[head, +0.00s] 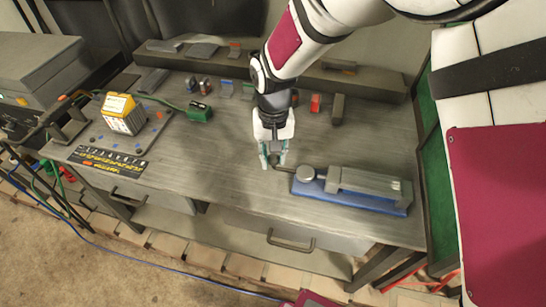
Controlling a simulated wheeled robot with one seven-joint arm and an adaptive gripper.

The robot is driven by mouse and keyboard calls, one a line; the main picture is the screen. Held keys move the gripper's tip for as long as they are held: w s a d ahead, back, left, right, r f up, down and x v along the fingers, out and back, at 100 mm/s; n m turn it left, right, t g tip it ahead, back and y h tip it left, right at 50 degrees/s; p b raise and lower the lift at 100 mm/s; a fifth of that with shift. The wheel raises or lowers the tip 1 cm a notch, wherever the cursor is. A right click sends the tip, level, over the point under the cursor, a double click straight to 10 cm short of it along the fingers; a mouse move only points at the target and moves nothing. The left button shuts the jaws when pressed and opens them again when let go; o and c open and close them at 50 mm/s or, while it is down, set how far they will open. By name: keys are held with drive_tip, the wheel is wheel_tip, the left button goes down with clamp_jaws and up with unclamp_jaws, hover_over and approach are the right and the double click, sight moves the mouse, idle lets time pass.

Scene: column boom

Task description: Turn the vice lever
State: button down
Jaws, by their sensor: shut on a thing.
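The vice (368,187) lies on the workbench right of the middle, with a grey body on a blue base (350,201). A round grey hub (305,173) sits at its left end. A thin dark lever (283,168) sticks out from the hub to the left. My gripper (275,160) points down over the lever's free end, just left of the vice. Its fingers are shut on the lever; the exact contact is small and partly hidden by the fingers.
The grey workbench (220,165) has free room left of my gripper. A yellow-and-white box (122,114), a green connector (199,112) and a black marked strip (108,161) lie at the left. Drawers are below the front edge.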

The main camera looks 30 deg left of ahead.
drive_tip(key=shift+w+m, duration=0.25)
drive_tip(key=shift+m, duration=0.15)
drive_tip(key=c, duration=1.3)
unclamp_jaws()
drive_tip(key=shift+a, duration=0.1)
wheel_tip(320, 180, up, 12)
